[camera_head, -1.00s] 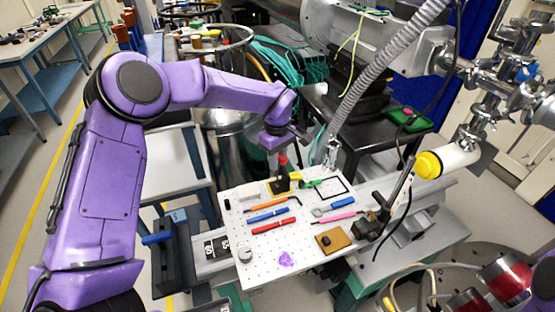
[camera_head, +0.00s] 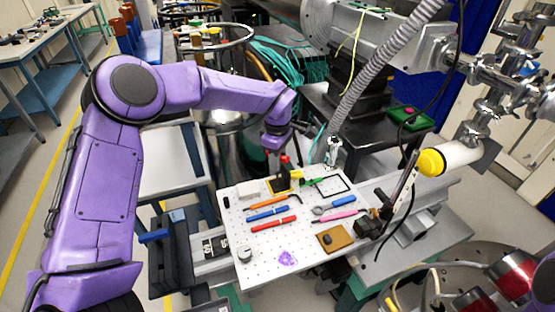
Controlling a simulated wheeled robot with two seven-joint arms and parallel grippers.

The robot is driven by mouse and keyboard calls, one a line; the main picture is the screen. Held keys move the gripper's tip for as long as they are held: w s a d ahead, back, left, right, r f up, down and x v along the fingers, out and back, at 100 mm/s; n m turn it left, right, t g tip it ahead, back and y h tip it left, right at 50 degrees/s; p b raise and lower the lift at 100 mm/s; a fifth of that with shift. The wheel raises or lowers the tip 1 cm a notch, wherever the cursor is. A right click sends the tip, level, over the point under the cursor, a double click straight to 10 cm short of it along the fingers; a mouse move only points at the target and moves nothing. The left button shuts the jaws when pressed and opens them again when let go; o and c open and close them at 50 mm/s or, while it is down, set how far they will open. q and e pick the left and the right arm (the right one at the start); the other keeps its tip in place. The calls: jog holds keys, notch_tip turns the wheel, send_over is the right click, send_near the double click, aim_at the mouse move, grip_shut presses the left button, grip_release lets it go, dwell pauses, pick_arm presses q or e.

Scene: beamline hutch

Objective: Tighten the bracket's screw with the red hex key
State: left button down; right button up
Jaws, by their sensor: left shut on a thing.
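My left gripper (camera_head: 279,146) is above the far part of the white perforated board (camera_head: 242,209). It is shut on a small red piece, apparently the handle of the red hex key (camera_head: 284,160). The red piece is upright, just over a black bracket (camera_head: 283,183) standing near the board's far edge. The bracket's screw is too small to make out, and I cannot tell whether the key's tip touches it. My right gripper is not in view.
An orange-handled tool (camera_head: 268,203), a blue tool (camera_head: 267,214) and a red tool (camera_head: 273,225) lie on the board. A pink tool (camera_head: 337,216), a brown block (camera_head: 334,238) and a dark post (camera_head: 401,185) are to the right. The board's front is mostly clear.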

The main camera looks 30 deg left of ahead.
pick_arm(q)
jog(key=shift+f, duration=0.55)
dwell(0.4)
jog(key=shift+r, duration=0.2)
jog(key=m+p, duration=0.2)
jog(key=p, duration=0.1)
jog(key=shift+r+m, duration=0.15)
jog(key=shift+m, duration=0.15)
jog(key=shift+m+p, duration=0.4)
jog(key=shift+p, duration=0.2)
jog(key=shift+f, duration=0.2)
jog(key=shift+f+m, duration=0.15)
jog(key=shift+m, duration=0.15)
